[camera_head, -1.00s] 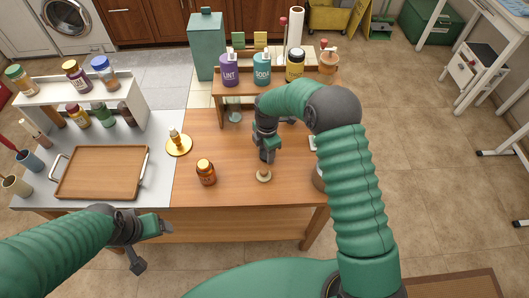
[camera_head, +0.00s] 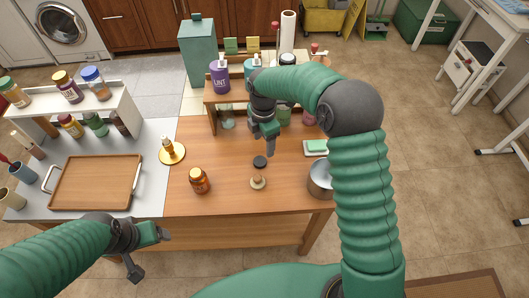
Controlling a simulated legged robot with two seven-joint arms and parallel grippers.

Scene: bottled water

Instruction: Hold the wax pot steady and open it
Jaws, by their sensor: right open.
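A small amber jar (camera_head: 200,181) with an orange label stands upright on the wooden table; its print is too small to read, so I cannot be sure it is the wax pot. To its right are a small round wooden-topped piece (camera_head: 258,182) and a flat black disc (camera_head: 260,162). My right gripper (camera_head: 263,146) is open and empty, just beyond the disc and apart from it. My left gripper (camera_head: 155,237) is in front of the table's near edge, away from the jar; its jaws do not show clearly.
A wooden tray (camera_head: 96,204) lies on the grey left side. A brass dish with a bottle (camera_head: 171,154) stands behind the jar. A metal pot (camera_head: 320,184) and a green sponge on a dish (camera_head: 316,147) are at the right, beside my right arm. A shelf (camera_head: 210,109) stands behind.

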